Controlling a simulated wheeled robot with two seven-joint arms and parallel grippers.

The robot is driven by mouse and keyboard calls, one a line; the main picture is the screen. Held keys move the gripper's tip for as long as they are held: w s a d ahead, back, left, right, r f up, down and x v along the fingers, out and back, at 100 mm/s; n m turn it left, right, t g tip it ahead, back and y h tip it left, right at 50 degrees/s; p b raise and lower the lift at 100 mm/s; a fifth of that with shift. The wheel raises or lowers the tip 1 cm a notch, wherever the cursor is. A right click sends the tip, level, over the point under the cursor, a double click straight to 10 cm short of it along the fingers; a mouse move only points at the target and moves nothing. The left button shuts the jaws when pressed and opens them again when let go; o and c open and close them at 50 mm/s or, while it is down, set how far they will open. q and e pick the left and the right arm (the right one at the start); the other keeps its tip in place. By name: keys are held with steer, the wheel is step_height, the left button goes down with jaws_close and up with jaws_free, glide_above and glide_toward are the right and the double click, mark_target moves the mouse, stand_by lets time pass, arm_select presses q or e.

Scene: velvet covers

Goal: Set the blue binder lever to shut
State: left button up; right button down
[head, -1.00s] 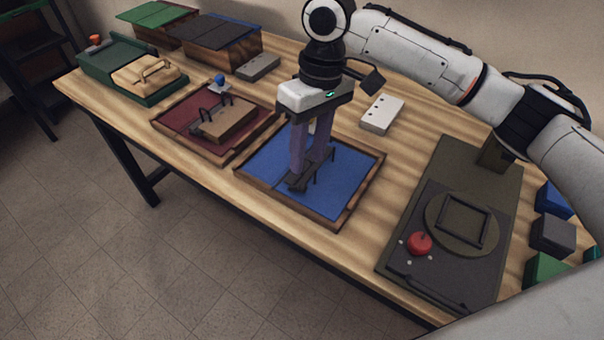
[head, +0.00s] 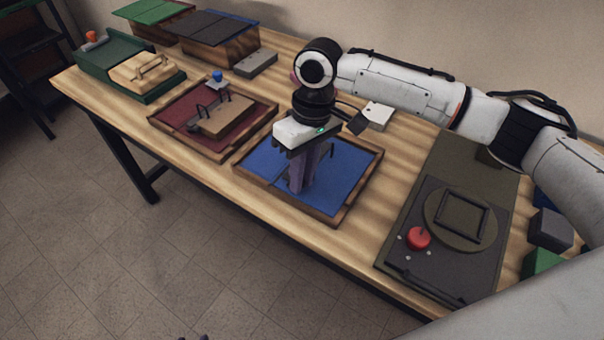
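The blue binder (head: 347,178) lies open in its wooden frame near the front edge of the table, at the picture's middle. My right gripper (head: 297,189) points down over it, with its purple fingers low at the binder's middle. The fingers overlap from this angle, so I cannot tell whether they are apart or hold anything. The binder's dark metal mechanism and lever are mostly hidden behind the gripper, and the lever's position cannot be made out. Small dark tips (head: 194,338) at the bottom edge may be my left gripper, almost entirely out of frame.
A dark panel with a red knob (head: 418,238) lies to the right. A light block (head: 379,115) sits behind, and a green box (head: 105,57) stands far left.

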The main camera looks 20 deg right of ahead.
steer(key=shift+s+d+t+y+p, duration=0.2)
steer(key=shift+s+t+y+p, duration=0.2)
steer(key=shift+p, duration=0.6)
steer(key=shift+s+d+f+t+y+p, duration=0.1)
steer(key=shift+f+t+y+p, duration=0.4)
steer(key=shift+t, duration=0.1)
steer(key=c, duration=1.7)
jaws_free()
steer(key=shift+r, duration=0.1)
steer(key=v, duration=1)
steer(key=shift+d+r, duration=0.1)
